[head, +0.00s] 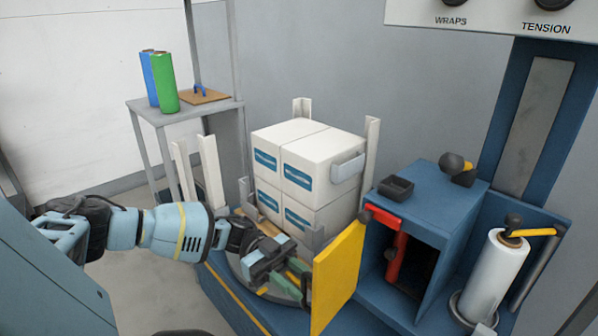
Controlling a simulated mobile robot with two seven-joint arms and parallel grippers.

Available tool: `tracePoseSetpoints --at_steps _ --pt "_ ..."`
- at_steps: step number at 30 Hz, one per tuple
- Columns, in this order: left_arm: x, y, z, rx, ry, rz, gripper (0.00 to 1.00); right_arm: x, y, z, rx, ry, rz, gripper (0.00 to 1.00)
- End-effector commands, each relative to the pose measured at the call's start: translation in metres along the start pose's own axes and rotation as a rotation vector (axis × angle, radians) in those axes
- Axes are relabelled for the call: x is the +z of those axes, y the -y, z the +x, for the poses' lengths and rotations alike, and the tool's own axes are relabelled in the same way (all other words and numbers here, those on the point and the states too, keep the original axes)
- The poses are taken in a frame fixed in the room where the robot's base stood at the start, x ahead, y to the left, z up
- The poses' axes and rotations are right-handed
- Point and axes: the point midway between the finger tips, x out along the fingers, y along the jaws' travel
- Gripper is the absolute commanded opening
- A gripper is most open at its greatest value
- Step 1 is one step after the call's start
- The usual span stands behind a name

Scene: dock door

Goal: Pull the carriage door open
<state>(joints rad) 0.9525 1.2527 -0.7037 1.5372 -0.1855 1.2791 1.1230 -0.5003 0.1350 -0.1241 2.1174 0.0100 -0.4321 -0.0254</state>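The yellow carriage door (338,278) stands swung out from the blue carriage (420,215), its panel angled toward me. The carriage's opening shows dark, with a red part (396,258) inside. My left gripper (297,279) reaches in from the left and is just left of the door, over the turntable. Its fingertips are close to the door's left face; I cannot tell whether they touch it or how far apart they are. Any handle on the door is hidden. My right gripper is not in view.
White boxes (300,170) are stacked on the turntable between pale corner posts (371,160), behind my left gripper. A film roll (492,278) stands at the right. A grey side table (190,112) holds a blue roll (149,78) and a green roll (164,85).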

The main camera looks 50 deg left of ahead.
Motion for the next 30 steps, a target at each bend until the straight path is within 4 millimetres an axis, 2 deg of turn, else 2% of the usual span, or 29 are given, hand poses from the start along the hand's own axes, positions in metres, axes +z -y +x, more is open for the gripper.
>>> tracePoseSetpoints --at_steps 15,20,30 --pt "0.000 0.001 -0.069 -0.004 0.002 0.000 0.33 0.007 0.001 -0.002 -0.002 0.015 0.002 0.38" --pt "0.000 0.001 -0.076 -0.003 0.001 0.000 0.33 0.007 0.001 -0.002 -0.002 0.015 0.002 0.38" --pt "-0.001 0.001 -0.077 -0.002 0.001 0.001 0.33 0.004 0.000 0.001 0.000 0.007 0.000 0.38"
